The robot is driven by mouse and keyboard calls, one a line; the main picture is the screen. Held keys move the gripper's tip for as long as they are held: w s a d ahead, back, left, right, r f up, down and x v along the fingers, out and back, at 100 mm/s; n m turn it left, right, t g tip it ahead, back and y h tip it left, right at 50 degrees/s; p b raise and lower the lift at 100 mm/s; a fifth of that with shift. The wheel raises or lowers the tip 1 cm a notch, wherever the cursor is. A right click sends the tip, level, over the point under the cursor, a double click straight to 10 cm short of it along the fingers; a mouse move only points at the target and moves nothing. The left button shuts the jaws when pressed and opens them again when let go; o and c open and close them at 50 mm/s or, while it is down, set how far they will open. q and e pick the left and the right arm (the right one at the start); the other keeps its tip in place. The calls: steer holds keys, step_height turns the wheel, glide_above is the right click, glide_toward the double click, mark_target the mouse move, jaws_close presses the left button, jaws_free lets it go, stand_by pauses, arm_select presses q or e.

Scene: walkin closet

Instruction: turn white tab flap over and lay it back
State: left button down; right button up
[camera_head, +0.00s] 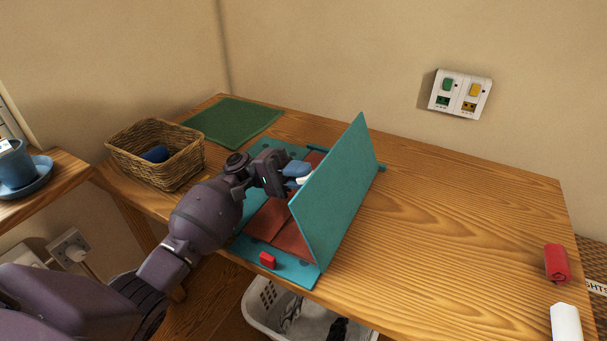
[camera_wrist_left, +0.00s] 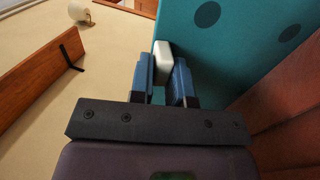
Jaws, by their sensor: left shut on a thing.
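The teal flap (camera_head: 342,185) stands steeply tilted up from a flat teal board (camera_head: 300,272) with reddish-brown panels (camera_head: 285,228) on the table. The white tab (camera_head: 302,181) is on the flap's edge and is partly hidden by my gripper in the head view. My left gripper (camera_head: 297,170) is shut on the tab, at the flap's left side. In the left wrist view the white tab (camera_wrist_left: 164,60) sits between the blue fingers (camera_wrist_left: 161,80), against a teal face with dark round spots (camera_wrist_left: 240,40). My right gripper is not in view.
A red tab (camera_head: 267,260) is at the board's front edge. A wicker basket (camera_head: 155,158) and a green mat (camera_head: 232,122) lie to the left. A red roll (camera_head: 557,262) and a white object (camera_head: 565,323) are far right. The table (camera_head: 460,230) right of the flap is clear.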

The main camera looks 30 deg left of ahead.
arm_select(q)
steer(key=shift+f, duration=0.2)
steer(key=c, duration=1.1)
jaws_free()
steer(key=a, duration=0.6)
steer(key=a+b, duration=0.1)
steer(key=a, duration=0.6)
steer(key=shift+w+a+f, duration=0.1)
steer(key=shift+w, duration=0.1)
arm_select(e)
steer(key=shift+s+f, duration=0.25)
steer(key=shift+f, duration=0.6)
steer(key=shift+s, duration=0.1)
